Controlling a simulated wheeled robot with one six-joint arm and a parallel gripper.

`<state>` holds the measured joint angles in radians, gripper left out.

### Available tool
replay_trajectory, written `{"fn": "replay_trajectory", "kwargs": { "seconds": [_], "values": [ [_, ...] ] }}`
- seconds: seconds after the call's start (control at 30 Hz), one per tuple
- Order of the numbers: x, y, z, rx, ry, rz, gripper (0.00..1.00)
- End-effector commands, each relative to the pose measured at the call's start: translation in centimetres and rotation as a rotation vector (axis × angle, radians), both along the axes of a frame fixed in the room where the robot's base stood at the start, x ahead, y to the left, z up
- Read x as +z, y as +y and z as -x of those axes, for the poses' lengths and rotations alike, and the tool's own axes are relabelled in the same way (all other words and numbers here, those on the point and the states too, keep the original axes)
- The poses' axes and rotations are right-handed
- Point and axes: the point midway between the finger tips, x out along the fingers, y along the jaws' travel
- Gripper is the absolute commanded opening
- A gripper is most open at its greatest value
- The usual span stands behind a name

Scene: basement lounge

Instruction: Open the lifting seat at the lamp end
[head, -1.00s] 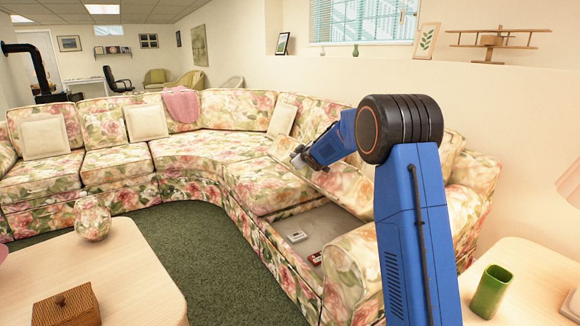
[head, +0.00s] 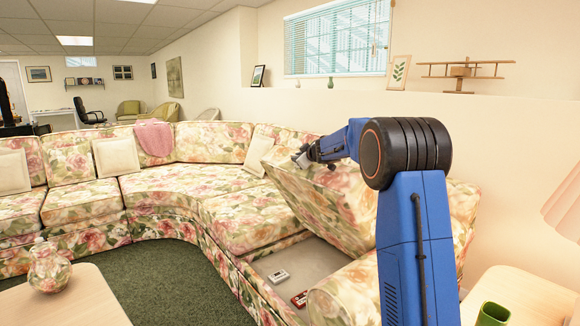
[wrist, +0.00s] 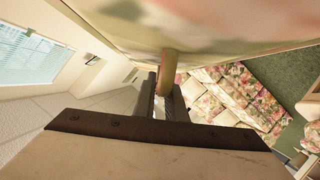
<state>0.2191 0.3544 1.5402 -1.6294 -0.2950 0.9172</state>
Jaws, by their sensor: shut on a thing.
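The lifting seat (head: 322,203) is a floral cushion lid at the lamp end of the sectional sofa. It is tilted up steeply, with its raised edge toward the upper left. Under it a pale storage compartment (head: 300,262) is exposed. My gripper (head: 303,158) is at the raised edge. In the wrist view my gripper (wrist: 168,100) is shut on a tan strap-like tab (wrist: 168,72) that hangs from the floral lid (wrist: 220,20). My arm hides part of the lid and the sofa's right side.
A whitish item (head: 279,276) and a red item (head: 299,299) lie in the compartment. A side table (head: 525,290) with a green cup (head: 493,314) and a pink lampshade (head: 566,208) stands at right. A coffee table (head: 85,300) with a floral vase (head: 49,270) is at left.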

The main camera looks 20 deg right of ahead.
Motion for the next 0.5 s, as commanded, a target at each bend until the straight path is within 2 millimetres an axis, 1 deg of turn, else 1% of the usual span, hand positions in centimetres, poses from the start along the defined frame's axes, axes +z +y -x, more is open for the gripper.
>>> {"fn": "replay_trajectory", "kwargs": {
  "seconds": [0.03, 0.2, 0.3, 0.5],
  "values": [
    [0.5, -0.7, 0.0, -0.003, -0.001, 0.001, 0.00],
    [1.6, -2.0, -0.1, -0.002, -0.001, 0.000, 0.00],
    [2.0, -2.6, -0.1, -0.002, 0.000, 0.001, 0.00],
    [2.5, -3.3, -0.1, -0.001, -0.001, 0.000, 0.00]
  ]
}}
